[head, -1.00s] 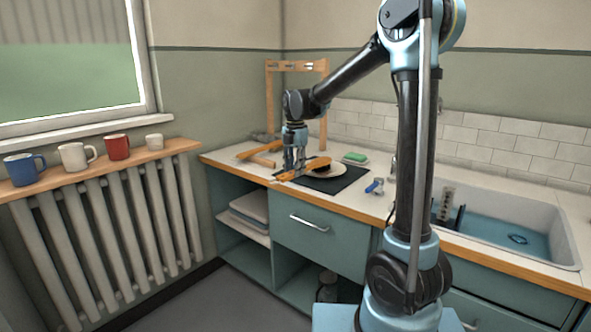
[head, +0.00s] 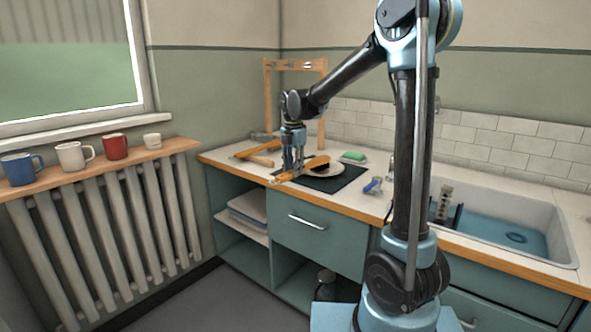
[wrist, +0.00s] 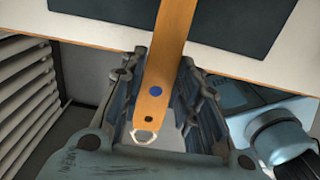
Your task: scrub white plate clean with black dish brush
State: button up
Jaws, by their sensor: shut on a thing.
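The dish brush (head: 311,164) has an orange-brown wooden handle and dark bristles. My gripper (head: 293,167) is shut on its handle. The wrist view shows the handle (wrist: 165,70) between my two fingers (wrist: 160,100), with a blue dot and a metal ring at its near end. The brush head is over the white plate (head: 337,169), partly hiding it; I cannot tell whether the bristles touch it. The plate lies on a dark mat (head: 345,181) on the counter. Any dirt on the plate is too small to make out.
A green sponge (head: 353,156) lies behind the plate. A blue-and-white object (head: 373,186) lies right of the mat. Wooden items (head: 257,149) and a wooden rack (head: 267,95) stand at the back left. The sink (head: 550,222) is at the right. The counter's front edge is close below my gripper.

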jog(key=shift+s+a+f, duration=0.1)
jog(key=shift+s+a, duration=0.35)
jog(key=shift+s, duration=0.3)
jog(key=shift+w, duration=0.1)
jog(key=shift+w+d+f, duration=0.1)
jog(key=shift+w+d, duration=0.55)
jog(key=shift+w, duration=0.3)
jog(key=shift+s+a, duration=0.35)
jog(key=shift+s, duration=0.2)
jog(key=shift+s+a, duration=0.3)
jog(key=shift+s, duration=0.2)
jog(key=shift+w, duration=0.1)
jog(key=shift+w+d, duration=0.2)
jog(key=shift+w, duration=0.4)
jog(key=shift+w+d, duration=0.15)
jog(key=shift+w, duration=0.4)
